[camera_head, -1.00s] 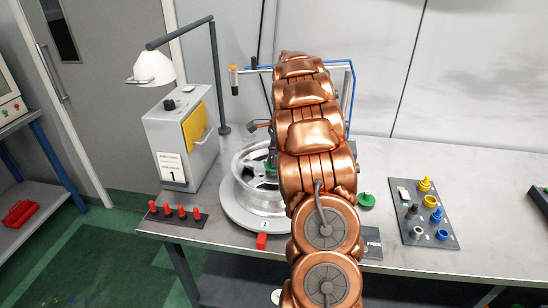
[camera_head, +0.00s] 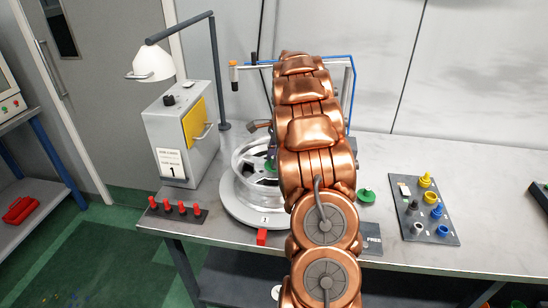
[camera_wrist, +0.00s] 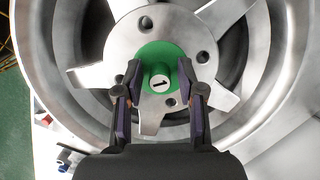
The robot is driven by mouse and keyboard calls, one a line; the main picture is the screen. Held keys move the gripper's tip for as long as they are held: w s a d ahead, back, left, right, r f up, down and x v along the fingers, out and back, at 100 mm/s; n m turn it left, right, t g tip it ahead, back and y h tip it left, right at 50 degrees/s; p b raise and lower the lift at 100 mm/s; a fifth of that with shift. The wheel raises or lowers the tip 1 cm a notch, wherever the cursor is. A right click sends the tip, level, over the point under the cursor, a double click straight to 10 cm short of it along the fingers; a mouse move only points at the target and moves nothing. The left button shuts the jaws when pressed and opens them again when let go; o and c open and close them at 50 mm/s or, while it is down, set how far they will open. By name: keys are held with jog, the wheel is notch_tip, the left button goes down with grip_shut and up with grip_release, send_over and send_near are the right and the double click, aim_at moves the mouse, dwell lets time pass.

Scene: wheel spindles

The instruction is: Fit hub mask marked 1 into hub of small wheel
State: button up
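The silver wheel (camera_head: 243,193) lies flat on a round grey turntable, partly hidden behind my arm in the head view. In the wrist view the wheel's spokes and hub (camera_wrist: 197,31) fill the picture. The green hub mask (camera_wrist: 150,53) is a disc with a light knob marked 1, at the centre of the hub. I cannot tell whether it sits fully down. My gripper (camera_wrist: 159,72) is open, one finger on each side of the knob, with a visible gap to it. The head view hides my gripper behind the arm.
Another green part (camera_head: 366,195) lies right of the arm. A grey board (camera_head: 410,208) with yellow, blue and other parts is at the right. Red pegs (camera_head: 182,208), a red block (camera_head: 262,237) and a grey cabinet (camera_head: 165,135) are at the left. A blue frame stands behind.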

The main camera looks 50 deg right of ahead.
jog(key=shift+o, duration=0.6)
jog(key=shift+r, duration=0.1)
notch_tip(320, 180, up, 12)
jog(key=d, duration=0.2)
jog(key=shift+s+d+f, duration=0.15)
jog(key=shift+s+f, duration=0.05)
jog(key=shift+s, duration=0.25)
jog(key=s+a+r+n+g, duration=0.1)
jog(key=s+a+n, duration=0.25)
jog(key=a, duration=0.55)
jog(key=s+a+n, duration=0.2)
jog(key=a+n, duration=0.2)
jog(key=a, duration=0.5)
jog(key=s+a+r+n+g, duration=0.1)
jog(key=s+a+n, duration=0.25)
jog(key=a, duration=0.65)
jog(key=s+a+f+n, duration=0.2)
jog(key=s+a+n, duration=0.2)
jog(key=s, duration=0.3)
jog(key=s+a+f+n+h, duration=0.1)
jog(key=s+a+f+n, duration=0.2)
jog(key=s, duration=0.3)
jog(key=s+a+f+n+h, duration=0.1)
jog(key=s+a+f+n, duration=0.1)
jog(key=s+a+n, duration=0.2)
jog(key=s+n, duration=0.1)
jog(key=s, duration=0.2)
jog(key=shift+s+a+f+g, duration=0.3)
jog(key=shift+f, duration=0.1)
jog(key=shift+c, duration=0.3)
